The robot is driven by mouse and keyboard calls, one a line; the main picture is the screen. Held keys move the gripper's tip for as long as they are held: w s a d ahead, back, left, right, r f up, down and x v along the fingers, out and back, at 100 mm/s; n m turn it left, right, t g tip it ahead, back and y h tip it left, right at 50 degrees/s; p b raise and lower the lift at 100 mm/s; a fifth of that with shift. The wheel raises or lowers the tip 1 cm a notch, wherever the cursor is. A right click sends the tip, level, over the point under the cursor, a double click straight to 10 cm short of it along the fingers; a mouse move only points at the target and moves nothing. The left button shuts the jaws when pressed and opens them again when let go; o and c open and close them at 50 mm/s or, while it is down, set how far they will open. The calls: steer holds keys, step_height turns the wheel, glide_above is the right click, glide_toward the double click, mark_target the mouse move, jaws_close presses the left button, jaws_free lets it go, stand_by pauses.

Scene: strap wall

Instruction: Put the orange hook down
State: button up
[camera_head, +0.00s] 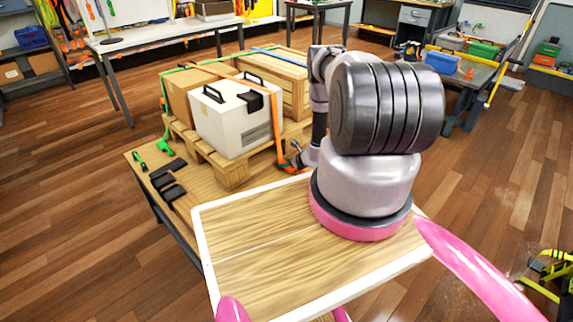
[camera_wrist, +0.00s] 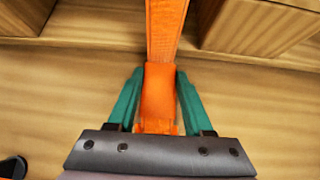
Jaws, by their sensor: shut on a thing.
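The orange hook (camera_wrist: 158,95) sits between the two teal fingers of my gripper (camera_wrist: 160,78) in the wrist view, with the fingers closed on its sides. Its lower end is hidden behind the dark gripper body. An orange strap (camera_wrist: 165,28) runs up from it, and it also shows in the head view (camera_head: 276,125), hanging down the load's side. In the head view my gripper (camera_head: 293,162) is low beside the front right of the wooden pallet (camera_head: 232,172), small and partly dark.
A white case (camera_head: 235,122) with black handles, a cardboard box (camera_head: 178,95) and a wooden crate (camera_head: 285,78) stand on the pallet. A green hook (camera_head: 165,142) hangs at the left.

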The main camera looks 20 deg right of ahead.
steer(key=o, duration=0.4)
steer(key=shift+f, duration=0.15)
steer(key=o, duration=0.4)
